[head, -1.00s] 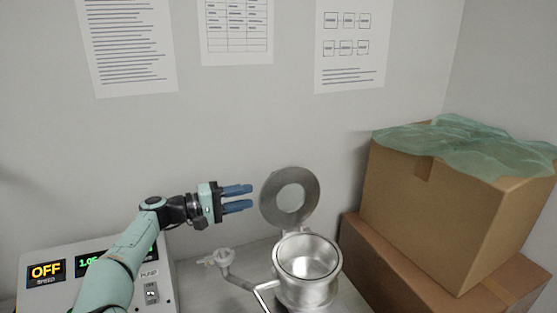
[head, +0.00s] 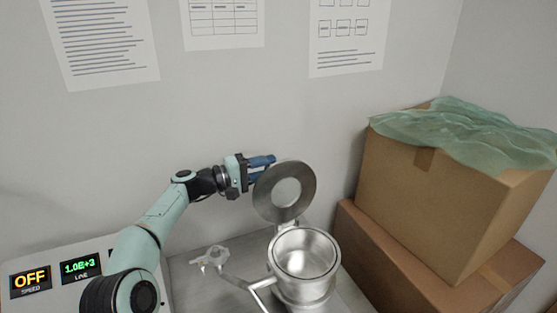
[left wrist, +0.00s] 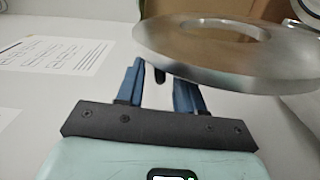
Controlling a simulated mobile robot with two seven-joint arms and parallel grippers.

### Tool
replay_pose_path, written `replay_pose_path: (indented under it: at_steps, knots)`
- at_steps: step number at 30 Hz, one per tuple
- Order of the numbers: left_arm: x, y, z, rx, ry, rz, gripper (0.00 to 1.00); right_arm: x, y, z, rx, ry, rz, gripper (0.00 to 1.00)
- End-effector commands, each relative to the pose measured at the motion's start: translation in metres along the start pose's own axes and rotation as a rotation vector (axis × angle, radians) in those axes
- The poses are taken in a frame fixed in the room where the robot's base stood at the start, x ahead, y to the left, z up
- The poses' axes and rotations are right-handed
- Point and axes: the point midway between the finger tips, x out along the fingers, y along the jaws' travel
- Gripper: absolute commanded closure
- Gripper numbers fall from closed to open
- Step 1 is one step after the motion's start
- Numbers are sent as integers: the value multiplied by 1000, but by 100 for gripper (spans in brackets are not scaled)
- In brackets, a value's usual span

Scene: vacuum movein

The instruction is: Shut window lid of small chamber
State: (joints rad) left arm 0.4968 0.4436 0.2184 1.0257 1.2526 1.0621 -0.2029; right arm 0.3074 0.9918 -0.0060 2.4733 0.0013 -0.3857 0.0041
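The window lid (head: 262,203) is a round metal ring with a clear centre. It stands upright, open, at the back of the small chamber (head: 304,262), a shiny metal cup with its top uncovered. My left gripper (head: 268,167) is at the lid's upper left, its blue fingers partly hidden behind the lid's edge. In the left wrist view the gripper (left wrist: 160,75) has its fingers apart with nothing between them, and the lid (left wrist: 180,55) lies just beyond the fingertips. I cannot tell whether they touch. My right gripper is not in view.
A control box (head: 57,287) reading OFF stands at the lower left. A white valve (head: 212,258) and pipe sit left of the chamber. Cardboard boxes (head: 430,205) with green plastic wrap (head: 465,132) are stacked at the right. The wall is behind the lid.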

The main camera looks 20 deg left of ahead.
Motion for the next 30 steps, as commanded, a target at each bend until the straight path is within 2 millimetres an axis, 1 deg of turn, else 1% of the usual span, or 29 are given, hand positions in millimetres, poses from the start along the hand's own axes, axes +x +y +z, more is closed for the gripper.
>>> replay_pose_path:
  at_steps: [1, 3, 7, 11, 18, 19, 20, 21, 22, 23, 30]
  knots:
    - [11, 4, 0, 0, -4, 3, 63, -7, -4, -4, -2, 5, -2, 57]
    - [21, 3, 0, 0, -2, 2, 63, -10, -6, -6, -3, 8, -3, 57]
    - [33, 2, -1, 2, 0, 1, 63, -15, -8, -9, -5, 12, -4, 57]
    - [39, 1, 0, 1, 0, 0, 63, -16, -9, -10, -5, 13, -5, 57]
    - [39, 0, 0, 1, 1, -1, 63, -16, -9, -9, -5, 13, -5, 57]
    - [39, 0, 0, 1, 1, -1, 66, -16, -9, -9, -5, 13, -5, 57]
    - [39, 0, 0, 1, 1, -1, 76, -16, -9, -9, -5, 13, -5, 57]
    - [39, 0, 0, 1, 1, -1, 89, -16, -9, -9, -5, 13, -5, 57]
    - [39, 0, 0, 1, 1, -1, 99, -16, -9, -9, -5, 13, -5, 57]
    - [39, -1, 0, 1, 1, -1, 100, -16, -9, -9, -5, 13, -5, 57]
    - [39, -2, 1, 0, 0, -3, 100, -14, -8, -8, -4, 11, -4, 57]
